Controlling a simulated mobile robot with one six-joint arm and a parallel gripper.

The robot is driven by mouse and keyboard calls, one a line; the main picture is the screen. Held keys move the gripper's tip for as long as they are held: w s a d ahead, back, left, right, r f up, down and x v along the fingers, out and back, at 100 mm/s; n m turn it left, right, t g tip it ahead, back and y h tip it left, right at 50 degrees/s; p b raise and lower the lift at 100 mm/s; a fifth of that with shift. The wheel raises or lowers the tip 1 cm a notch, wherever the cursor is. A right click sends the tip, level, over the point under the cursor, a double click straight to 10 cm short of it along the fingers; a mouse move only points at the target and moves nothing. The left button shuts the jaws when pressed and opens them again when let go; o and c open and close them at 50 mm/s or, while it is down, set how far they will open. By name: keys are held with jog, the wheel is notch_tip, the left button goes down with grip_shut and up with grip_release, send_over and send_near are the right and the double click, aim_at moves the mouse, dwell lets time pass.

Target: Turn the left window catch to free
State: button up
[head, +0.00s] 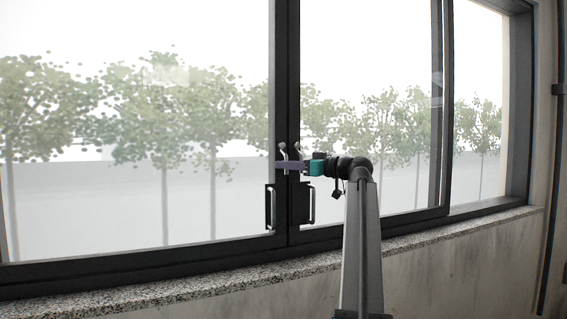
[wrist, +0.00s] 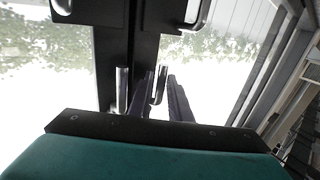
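Two small pale catches stand side by side, both roughly upright, where the window sashes meet: the left catch (head: 283,150) and the right catch (head: 297,148). My gripper (head: 281,166) reaches in from the right at the height of their lower ends, its purple fingers crossing in front of the left one. The wrist view is upside down. There, my gripper's dark fingers (wrist: 162,84) are apart, with one metal catch (wrist: 159,86), apparently the left one, between them. The other catch (wrist: 121,90) is outside the fingers. Whether a finger touches metal is unclear.
A speckled stone sill (head: 200,287) runs under the window. The glass around the catches is clear.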

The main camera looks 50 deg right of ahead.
jog(key=shift+w, duration=0.2)
grip_shut()
jog(key=shift+a+f, duration=0.1)
